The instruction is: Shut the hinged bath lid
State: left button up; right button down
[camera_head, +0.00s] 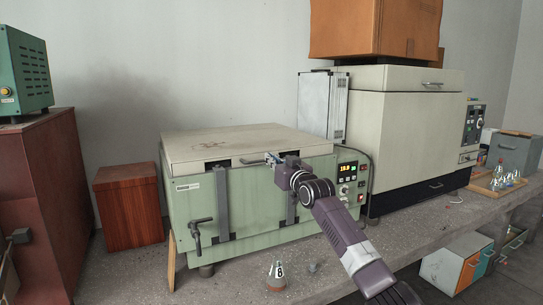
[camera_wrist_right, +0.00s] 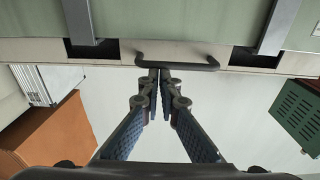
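The bath (camera_head: 255,205) is a pale green box on the bench. Its beige hinged lid (camera_head: 245,141) lies down over the top, flat or nearly flat; I cannot tell whether a thin gap is left at the front. My right gripper (camera_head: 272,159) is at the lid's front edge, hiding part of it. In the right wrist view my gripper's fingers (camera_wrist_right: 160,74) are together, with their tips at the dark lid handle (camera_wrist_right: 178,66). They do not visibly enclose the handle bar; contact is unclear. My left gripper is not in view.
A large beige oven (camera_head: 415,135) with a cardboard box (camera_head: 370,30) on top stands right of the bath. A wooden box (camera_head: 129,208) stands to the left. The wall is behind.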

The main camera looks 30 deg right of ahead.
jog(key=shift+w+a+f+g, duration=0.1)
jog(key=shift+f+g, duration=0.05)
jog(key=shift+f, duration=0.75)
jog(key=shift+a+f+g, duration=0.1)
jog(key=shift+f+g, duration=0.05)
jog(key=shift+f, duration=0.75)
jog(key=s+r, duration=0.2)
jog(key=s, duration=1)
jog(key=shift+a+r, duration=0.2)
jog(key=shift+r, duration=0.05)
jog(key=shift+s, duration=0.1)
